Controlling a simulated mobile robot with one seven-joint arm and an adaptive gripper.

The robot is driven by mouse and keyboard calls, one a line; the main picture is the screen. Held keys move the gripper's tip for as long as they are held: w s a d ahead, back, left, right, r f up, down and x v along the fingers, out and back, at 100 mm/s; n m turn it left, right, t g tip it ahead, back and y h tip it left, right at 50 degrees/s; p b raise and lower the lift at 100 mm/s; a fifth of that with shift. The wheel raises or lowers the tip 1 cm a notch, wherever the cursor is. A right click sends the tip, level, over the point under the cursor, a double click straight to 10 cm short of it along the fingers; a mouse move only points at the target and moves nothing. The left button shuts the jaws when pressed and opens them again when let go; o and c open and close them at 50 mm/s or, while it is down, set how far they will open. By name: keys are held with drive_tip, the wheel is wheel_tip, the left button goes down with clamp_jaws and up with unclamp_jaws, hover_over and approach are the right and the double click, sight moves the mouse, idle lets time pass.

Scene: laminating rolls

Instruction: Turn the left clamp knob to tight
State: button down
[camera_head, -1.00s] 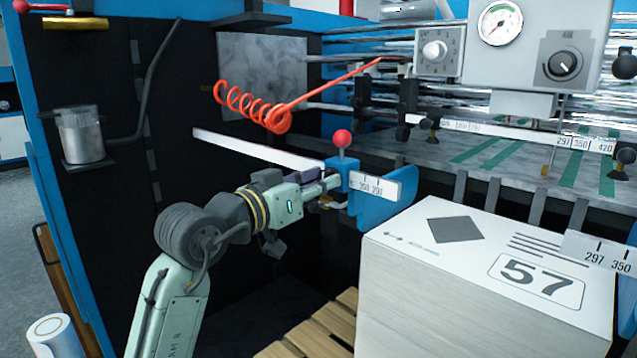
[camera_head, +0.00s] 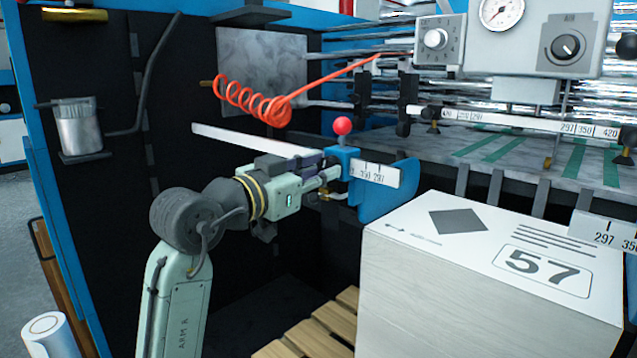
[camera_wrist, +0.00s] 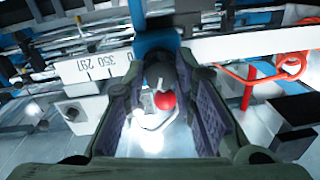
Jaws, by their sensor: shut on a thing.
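The left clamp is a blue block (camera_head: 345,160) on a white scale bar, with a red ball (camera_head: 342,126) on top and a blue side plate (camera_head: 385,195) at its right. My gripper (camera_head: 331,177) reaches the block from the left, at its near face. In the wrist view a dark rounded knob (camera_wrist: 160,73) sits between my two padded fingers (camera_wrist: 162,80), and my gripper is shut on it. The red ball also shows there (camera_wrist: 165,100). In the head view my fingers hide the knob, so its turn angle cannot be read.
A white stack marked 57 (camera_head: 480,270) stands close to the right of the clamp. A coiled red hose (camera_head: 255,104) hangs behind. A second scale bar (camera_head: 530,124) and a control box with dials (camera_head: 530,35) are at the right. A wooden pallet (camera_head: 310,335) lies below.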

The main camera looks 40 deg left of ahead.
drive_tip(key=shift+m+h+b, duration=0.4)
drive_tip(key=shift+m+b, duration=3.55)
drive_tip(key=shift+m, duration=3.85)
drive_tip(key=c, duration=1.3)
unclamp_jaws()
drive_tip(key=shift+a, duration=0.1)
